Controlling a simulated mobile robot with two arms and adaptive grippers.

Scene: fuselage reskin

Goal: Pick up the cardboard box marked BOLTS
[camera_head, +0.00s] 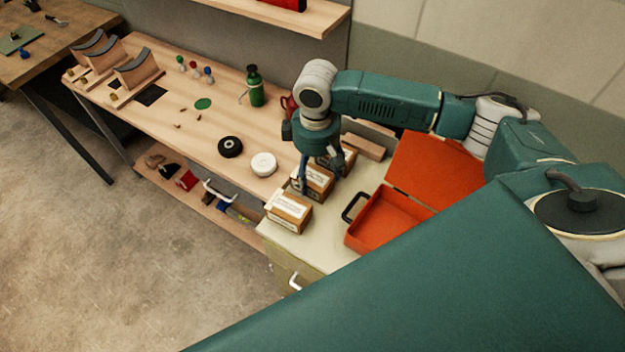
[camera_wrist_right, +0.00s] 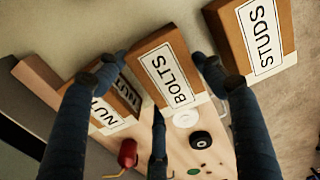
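The cardboard box marked BOLTS (camera_wrist_right: 170,75) is brown with a white label. In the head view it is the middle box (camera_head: 314,184) of three in a row on the pale cabinet top (camera_head: 283,238). My right gripper (camera_head: 321,180) is over it, pointing down. In the right wrist view the fingers of my right gripper (camera_wrist_right: 158,62) are spread, one on each side of the BOLTS box, with a third finger below its label. I cannot tell whether they touch the cardboard. The box seems to rest on the cabinet. My left gripper is not in view.
The STUDS box (camera_wrist_right: 262,38) and the NUTS box (camera_wrist_right: 108,98) stand close on either side. An open orange case (camera_head: 385,222) lies right of the boxes. The wooden bench (camera_head: 215,120) holds a green bottle (camera_head: 255,87), a black roll (camera_head: 230,147) and a white roll (camera_head: 264,164).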

